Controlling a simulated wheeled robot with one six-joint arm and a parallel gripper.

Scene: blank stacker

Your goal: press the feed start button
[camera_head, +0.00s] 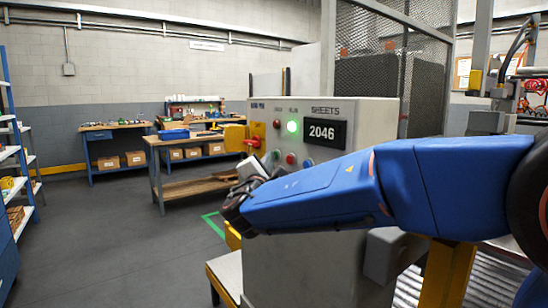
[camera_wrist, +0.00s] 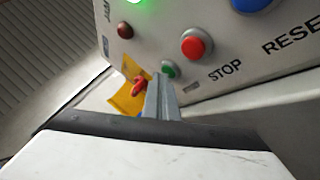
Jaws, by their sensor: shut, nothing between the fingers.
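The feed start button, a small green button (camera_wrist: 169,69), is on the sloping grey panel in the wrist view, left of the red STOP button (camera_wrist: 196,44). In the head view the green button (camera_head: 276,155) is just above my wrist. My gripper (camera_wrist: 159,80) is shut and empty, its fingertips right beside the green button and overlapping its lower left edge in the picture. I cannot tell whether they touch it. The button's label is hidden behind the fingers.
A blue button (camera_head: 308,163) marked RESET is right of STOP. A red rotary switch (camera_wrist: 139,85) on a yellow plate is close left of the fingers. A green lamp (camera_head: 292,126) is lit, beside a dark red lamp (camera_head: 277,124). The display (camera_head: 324,134) reads 2046.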

